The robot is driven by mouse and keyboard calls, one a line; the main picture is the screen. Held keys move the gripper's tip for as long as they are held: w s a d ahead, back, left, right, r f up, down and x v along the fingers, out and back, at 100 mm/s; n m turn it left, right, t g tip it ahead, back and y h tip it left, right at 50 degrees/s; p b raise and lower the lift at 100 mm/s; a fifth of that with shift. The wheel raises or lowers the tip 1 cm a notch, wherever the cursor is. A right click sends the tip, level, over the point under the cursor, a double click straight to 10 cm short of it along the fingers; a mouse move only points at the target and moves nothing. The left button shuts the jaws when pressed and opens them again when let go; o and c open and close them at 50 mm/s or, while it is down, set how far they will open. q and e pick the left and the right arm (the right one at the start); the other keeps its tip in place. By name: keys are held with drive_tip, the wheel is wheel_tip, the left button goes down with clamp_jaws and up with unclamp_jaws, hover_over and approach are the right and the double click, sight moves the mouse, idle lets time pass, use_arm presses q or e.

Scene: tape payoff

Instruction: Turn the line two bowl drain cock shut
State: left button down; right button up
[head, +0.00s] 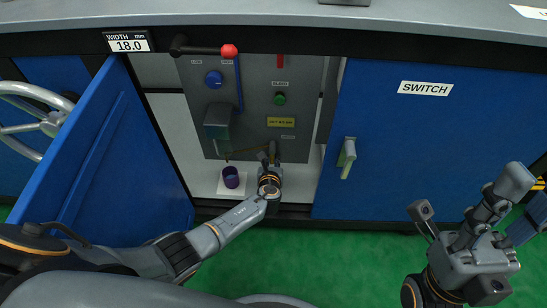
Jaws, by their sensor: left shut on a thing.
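The open cabinet holds a grey panel (255,105) with a grey-green bowl-like housing (217,122) on its left side. My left gripper (268,156) reaches into the cabinet at the panel's lower edge. It is shut on a small part there, seemingly the drain cock, which its fingers mostly hide; the cock's angle cannot be told. My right gripper (518,205) is at the lower right, in front of the closed blue door, apart from everything, and looks open and empty.
The blue door (112,150) stands open at left. A red-tipped lever (228,51) juts out above the panel. A switch handle (347,157) is on the right door.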

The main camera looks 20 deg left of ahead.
use_arm(q)
drive_tip(key=shift+a, duration=0.1)
idle(0.3)
drive_tip(key=c, duration=1.3)
unclamp_jaws()
